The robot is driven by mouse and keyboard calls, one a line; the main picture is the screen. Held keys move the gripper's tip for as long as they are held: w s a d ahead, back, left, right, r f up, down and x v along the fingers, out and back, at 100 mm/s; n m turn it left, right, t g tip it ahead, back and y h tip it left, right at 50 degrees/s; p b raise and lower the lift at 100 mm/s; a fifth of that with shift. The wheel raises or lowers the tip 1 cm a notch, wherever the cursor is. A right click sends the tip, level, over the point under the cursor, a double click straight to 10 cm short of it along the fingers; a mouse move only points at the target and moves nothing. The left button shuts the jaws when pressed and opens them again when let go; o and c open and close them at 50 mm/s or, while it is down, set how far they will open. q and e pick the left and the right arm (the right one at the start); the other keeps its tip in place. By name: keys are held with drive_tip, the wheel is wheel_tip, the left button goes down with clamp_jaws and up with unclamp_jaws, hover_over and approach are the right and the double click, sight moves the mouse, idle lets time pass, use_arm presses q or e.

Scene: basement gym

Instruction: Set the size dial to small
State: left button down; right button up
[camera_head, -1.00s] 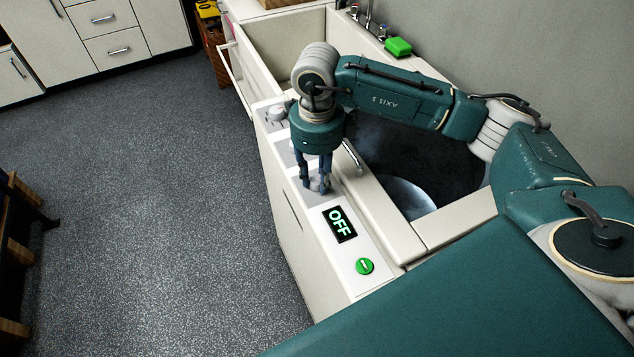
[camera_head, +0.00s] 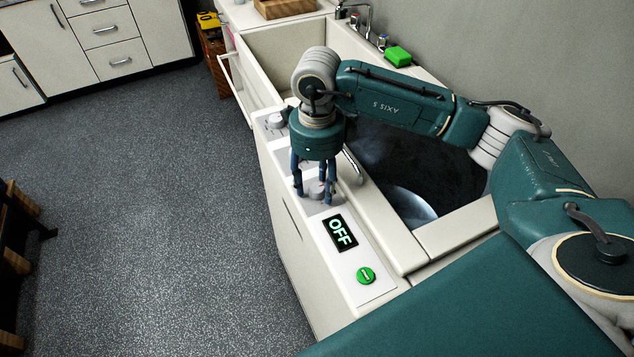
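The washer's control panel (camera_head: 352,268) runs along the top front edge of a white top-opening machine. A light grey dial (camera_head: 316,190) sits on it, and a second grey dial (camera_head: 275,120) sits at the panel's far end. I cannot read which one is the size dial or where either points. My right gripper (camera_head: 315,194) points down over the nearer dial with its fingers spread. The dial shows between the fingers, with gaps on both sides, partly hidden by them. My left gripper is not in view.
The machine's lid opening shows a dark drum (camera_head: 440,165). A sink with a faucet and a green sponge (camera_head: 398,56) stands behind.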

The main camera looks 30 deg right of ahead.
sight(317, 187)
wheel_tip(317, 187, up, 12)
idle(0.6)
drive_tip(key=shift+f, duration=0.1)
idle(0.4)
